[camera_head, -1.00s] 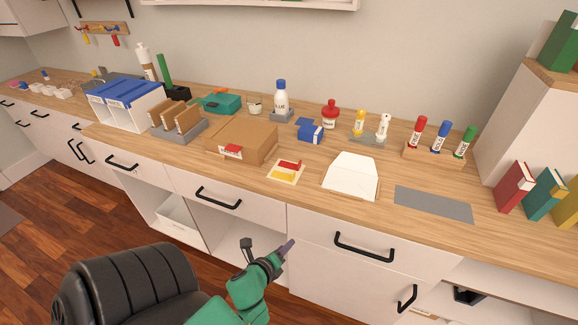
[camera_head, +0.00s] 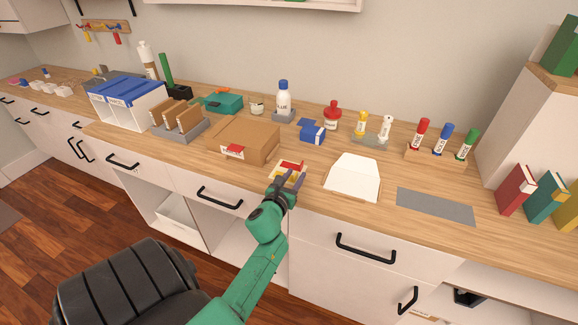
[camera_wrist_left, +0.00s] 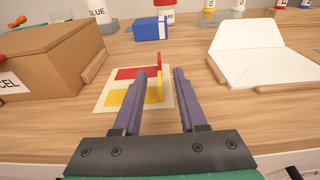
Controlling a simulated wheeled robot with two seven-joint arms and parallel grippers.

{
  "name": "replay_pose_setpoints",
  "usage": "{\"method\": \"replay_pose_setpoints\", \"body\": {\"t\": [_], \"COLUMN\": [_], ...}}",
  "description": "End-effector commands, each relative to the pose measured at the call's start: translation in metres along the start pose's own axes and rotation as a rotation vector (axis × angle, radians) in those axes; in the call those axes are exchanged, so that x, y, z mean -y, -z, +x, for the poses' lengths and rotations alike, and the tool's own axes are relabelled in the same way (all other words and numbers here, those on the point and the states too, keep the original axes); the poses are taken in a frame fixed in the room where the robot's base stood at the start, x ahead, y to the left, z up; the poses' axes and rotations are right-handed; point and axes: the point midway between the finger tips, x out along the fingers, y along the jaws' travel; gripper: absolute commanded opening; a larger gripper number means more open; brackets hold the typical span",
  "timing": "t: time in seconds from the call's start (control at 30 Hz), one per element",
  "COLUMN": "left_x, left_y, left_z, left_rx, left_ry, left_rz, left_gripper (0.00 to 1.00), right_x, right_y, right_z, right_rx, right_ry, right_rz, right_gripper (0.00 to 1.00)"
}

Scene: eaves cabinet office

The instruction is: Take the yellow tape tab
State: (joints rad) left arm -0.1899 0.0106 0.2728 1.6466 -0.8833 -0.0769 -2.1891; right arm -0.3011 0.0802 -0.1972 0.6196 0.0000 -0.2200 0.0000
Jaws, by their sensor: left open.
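The yellow tape tab (camera_wrist_left: 160,88) lies on a cream card on the counter, with a flat yellow part and a small upright end. In the left wrist view, its upright end shows between my left gripper's fingers (camera_wrist_left: 160,76), and the left finger covers part of the flat yellow. My left gripper also shows in the head view (camera_head: 285,181), over the card's near side. It is open, with nothing clamped; contact with the tab cannot be told. A red tab (camera_wrist_left: 137,73) lies just beyond the yellow one on the card (camera_wrist_left: 104,106). My right gripper is not in view.
A brown parcel box (camera_head: 248,140) stands left of the card. A white open envelope (camera_head: 352,177) lies to its right, and a blue box (camera_head: 311,131) stands behind. A grey mat (camera_head: 436,206) lies further right. A black chair (camera_head: 125,297) stands below the counter.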

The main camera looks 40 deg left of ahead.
Motion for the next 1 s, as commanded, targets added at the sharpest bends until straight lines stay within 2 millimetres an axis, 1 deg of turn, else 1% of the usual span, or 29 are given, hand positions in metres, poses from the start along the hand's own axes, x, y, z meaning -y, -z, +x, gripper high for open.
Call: {"method": "replay_pose_setpoints", "body": {"t": [0.03, 0.1, 0.27, 0.3, 0.37, 0.4, 0.77, 0.87, 0.97, 1.0], "left_x": [0.0, 0.0, 0.0, 0.0, 0.0, 0.0, 0.0, -0.001, -0.001, 0.0], "left_y": [-0.001, 0.0, 0.001, 0.001, 0.001, 0.001, -0.001, -0.009, -0.027, -0.037], "left_z": [0.006, 0.009, 0.009, 0.009, 0.009, 0.009, 0.008, 0.007, 0.005, 0.003], "left_rx": [0.001, -0.001, -0.001, -0.001, -0.001, -0.001, -0.001, 0.0, 0.001, 0.002], "left_ry": [-0.001, -0.001, -0.001, 0.0, 0.0, 0.0, 0.0, 0.001, 0.001, 0.003], "left_rz": [0.0, 0.001, 0.001, 0.001, 0.001, 0.001, 0.001, 0.003, 0.005, 0.007], "left_gripper": [0.41, 0.41, 0.41, 0.26, 0.03, 0.0, 0.0, 0.0, 0.0, 0.0], "right_x": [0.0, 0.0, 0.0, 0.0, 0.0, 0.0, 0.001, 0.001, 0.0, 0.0], "right_y": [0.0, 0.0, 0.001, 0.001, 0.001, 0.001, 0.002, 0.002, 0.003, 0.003], "right_z": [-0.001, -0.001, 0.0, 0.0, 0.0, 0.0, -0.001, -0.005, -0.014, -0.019], "right_rx": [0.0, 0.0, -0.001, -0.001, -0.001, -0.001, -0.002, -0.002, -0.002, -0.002], "right_ry": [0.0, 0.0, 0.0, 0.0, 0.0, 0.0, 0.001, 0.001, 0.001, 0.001], "right_rz": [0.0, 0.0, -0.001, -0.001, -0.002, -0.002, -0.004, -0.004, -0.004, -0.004], "right_gripper": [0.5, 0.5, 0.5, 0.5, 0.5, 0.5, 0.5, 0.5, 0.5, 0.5]}}
